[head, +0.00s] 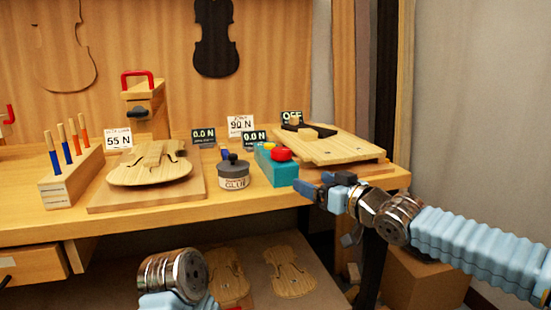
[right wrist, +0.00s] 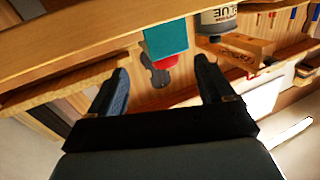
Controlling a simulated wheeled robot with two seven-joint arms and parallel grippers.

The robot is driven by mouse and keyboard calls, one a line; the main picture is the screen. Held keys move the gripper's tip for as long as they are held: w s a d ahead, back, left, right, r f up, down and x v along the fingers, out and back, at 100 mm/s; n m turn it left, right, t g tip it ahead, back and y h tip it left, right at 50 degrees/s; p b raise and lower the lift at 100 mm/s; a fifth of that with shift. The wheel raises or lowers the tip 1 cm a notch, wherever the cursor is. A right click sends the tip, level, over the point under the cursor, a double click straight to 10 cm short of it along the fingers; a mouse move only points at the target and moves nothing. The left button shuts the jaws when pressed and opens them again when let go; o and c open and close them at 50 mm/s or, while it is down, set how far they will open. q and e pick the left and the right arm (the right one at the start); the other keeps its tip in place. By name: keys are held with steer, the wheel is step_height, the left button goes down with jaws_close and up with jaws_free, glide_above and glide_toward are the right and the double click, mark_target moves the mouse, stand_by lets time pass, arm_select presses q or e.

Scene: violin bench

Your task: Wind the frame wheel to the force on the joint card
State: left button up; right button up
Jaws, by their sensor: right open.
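A white card reading 90 N (head: 240,125) stands at the back of the bench; its small top line looks like "JOINT". Small dark displays reading 0.0 N stand to its left (head: 203,135) and in front of it (head: 254,137). A wooden frame with a red handle (head: 137,80) and a dark knob (head: 138,112) stands at the back left; I cannot tell which part is the frame wheel. My right gripper (head: 322,185) is open and empty at the bench's front edge, right of the teal box (head: 277,168). It also shows in the right wrist view (right wrist: 161,68). My left gripper is out of view.
The teal box has a red button (head: 281,154). A glue pot (head: 234,174) is beside it. A violin body (head: 150,165), a tool block (head: 70,178) and a 55 N card (head: 118,138) are left. A wooden board (head: 325,149) is right, near a display reading OFF (head: 291,117).

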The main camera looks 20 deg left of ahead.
mark_target(284, 151)
steer(key=w+a+r+p, duration=0.1)
steer(key=w+a, duration=0.1)
steer(key=a, duration=0.1)
steer(key=w+a+r+p, duration=0.2)
steer(key=w+a, duration=0.1)
steer(key=w+a+r+p, duration=0.1)
steer(key=w+a+p, duration=0.1)
steer(key=a, duration=0.2)
steer(key=shift+w+r, duration=0.15)
steer(key=shift+w, duration=0.15)
steer(key=shift+w+a+f+n+p, duration=0.2)
steer(key=shift+w+a+n+p, duration=0.1)
steer(key=shift+w+a+p, duration=0.1)
